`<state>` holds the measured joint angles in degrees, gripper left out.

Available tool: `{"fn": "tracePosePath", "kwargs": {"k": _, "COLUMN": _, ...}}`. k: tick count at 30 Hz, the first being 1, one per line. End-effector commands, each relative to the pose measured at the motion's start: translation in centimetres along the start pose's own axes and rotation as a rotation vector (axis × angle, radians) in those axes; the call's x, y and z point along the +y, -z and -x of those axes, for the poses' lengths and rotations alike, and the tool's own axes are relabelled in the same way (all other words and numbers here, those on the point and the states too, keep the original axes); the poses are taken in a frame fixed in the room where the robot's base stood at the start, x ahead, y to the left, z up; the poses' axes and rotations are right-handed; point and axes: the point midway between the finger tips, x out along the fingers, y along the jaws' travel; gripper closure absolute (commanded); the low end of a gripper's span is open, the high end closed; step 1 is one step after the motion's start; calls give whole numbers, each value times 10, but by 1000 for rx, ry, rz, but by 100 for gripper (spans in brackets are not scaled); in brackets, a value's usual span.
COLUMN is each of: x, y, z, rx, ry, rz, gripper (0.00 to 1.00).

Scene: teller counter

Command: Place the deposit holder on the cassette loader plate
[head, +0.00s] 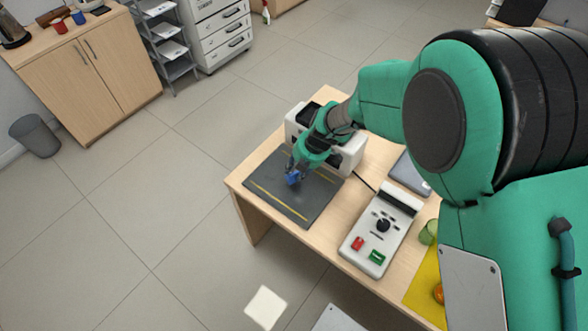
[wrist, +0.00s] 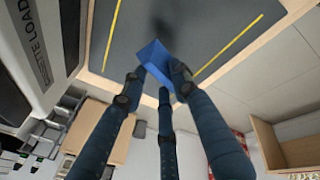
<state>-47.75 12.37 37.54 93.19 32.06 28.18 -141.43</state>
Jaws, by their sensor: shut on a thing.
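The deposit holder is a small blue piece (head: 293,179), held between the fingertips of my gripper (head: 295,170). The cassette loader plate (head: 312,210) is a dark grey flat mat with two yellow lines. It lies on the wooden table in front of the white loader machine. The holder is over the plate, between the yellow lines. In the wrist view my gripper's (wrist: 157,82) dark fingers close around the blue holder (wrist: 154,55), with the grey plate (wrist: 200,20) behind it. A dark shadow shows on the plate near the holder. I cannot tell whether the holder touches the plate.
The white loader machine (head: 349,155) stands right behind the plate. A white control box (head: 379,240) with red and green buttons is to the right. A green cup (head: 428,233) and yellow mat (head: 424,289) are farther right. The plate's front part is clear.

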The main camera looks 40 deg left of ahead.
Motion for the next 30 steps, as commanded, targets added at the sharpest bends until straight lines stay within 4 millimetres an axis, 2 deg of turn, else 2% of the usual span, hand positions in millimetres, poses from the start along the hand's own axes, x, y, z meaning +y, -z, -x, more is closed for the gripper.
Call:
{"fn": "tracePosePath", "kwargs": {"k": 3, "x": 14, "y": -6, "z": -6, "rx": 0, "ry": 0, "rz": 0, "gripper": 100}}
{"fn": "tracePosePath", "kwargs": {"k": 10, "x": 26, "y": -11, "z": -10, "rx": 1, "ry": 1, "rz": 0, "gripper": 100}}
{"fn": "tracePosePath", "kwargs": {"k": 22, "x": 26, "y": -12, "z": -12, "rx": 1, "ry": 1, "rz": 0, "gripper": 100}}
{"fn": "tracePosePath", "kwargs": {"k": 30, "x": 17, "y": -15, "z": -38, "rx": 1, "ry": 2, "rz": -1, "gripper": 100}}
